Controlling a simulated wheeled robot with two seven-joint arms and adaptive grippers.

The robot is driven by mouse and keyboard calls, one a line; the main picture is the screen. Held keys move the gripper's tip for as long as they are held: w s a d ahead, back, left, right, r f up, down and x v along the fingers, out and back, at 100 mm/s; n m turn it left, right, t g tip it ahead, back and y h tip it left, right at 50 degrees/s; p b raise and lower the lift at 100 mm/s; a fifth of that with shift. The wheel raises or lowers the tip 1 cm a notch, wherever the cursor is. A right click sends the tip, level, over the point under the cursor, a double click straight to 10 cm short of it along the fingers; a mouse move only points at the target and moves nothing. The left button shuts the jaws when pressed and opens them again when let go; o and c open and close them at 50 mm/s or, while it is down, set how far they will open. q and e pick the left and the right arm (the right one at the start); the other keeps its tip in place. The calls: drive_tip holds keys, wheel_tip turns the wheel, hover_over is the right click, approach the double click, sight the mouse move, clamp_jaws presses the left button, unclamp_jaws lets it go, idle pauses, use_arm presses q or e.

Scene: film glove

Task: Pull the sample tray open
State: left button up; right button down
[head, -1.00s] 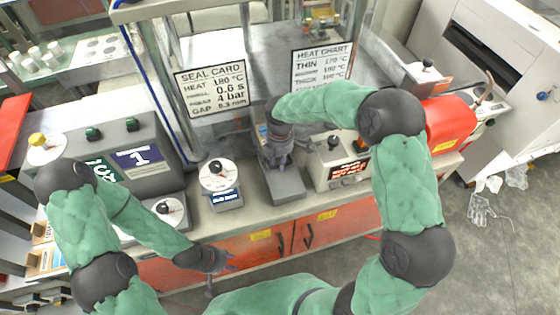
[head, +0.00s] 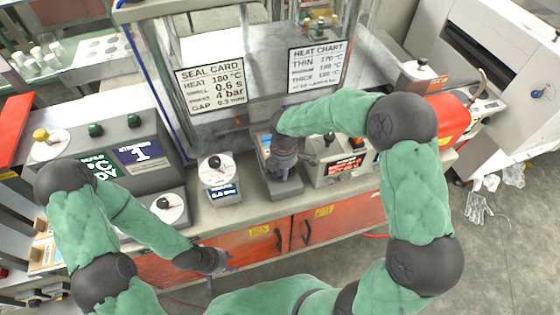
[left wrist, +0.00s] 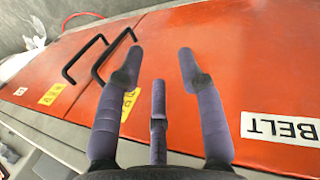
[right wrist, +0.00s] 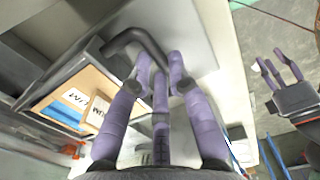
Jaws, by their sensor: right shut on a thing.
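The sample tray shows in the right wrist view as a grey-walled drawer (right wrist: 100,63) holding tan and blue labelled pieces, with a dark bent handle (right wrist: 125,40). My right gripper (right wrist: 161,70) is shut on the handle, its purple fingers close together. In the head view my right gripper (head: 284,168) is low at the grey station (head: 285,189) and hides much of the tray. My left gripper (head: 229,264) hangs low in front of the orange cabinet. In the left wrist view its fingers (left wrist: 165,65) are spread and empty.
Orange cabinet doors (head: 240,250) with black handles (left wrist: 85,58) lie below the counter. Signs (head: 211,88) stand behind.

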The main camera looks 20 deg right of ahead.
drive_tip(key=s, duration=0.7)
drive_tip(key=shift+d+r+p, duration=0.1)
drive_tip(key=shift+d+p, duration=0.05)
drive_tip(key=shift+p, duration=0.15)
drive_tip(key=shift+w, duration=0.2)
drive_tip(key=c, duration=1.4)
unclamp_jaws()
drive_tip(key=shift+c, duration=0.2)
wheel_tip(320, 180, up, 12)
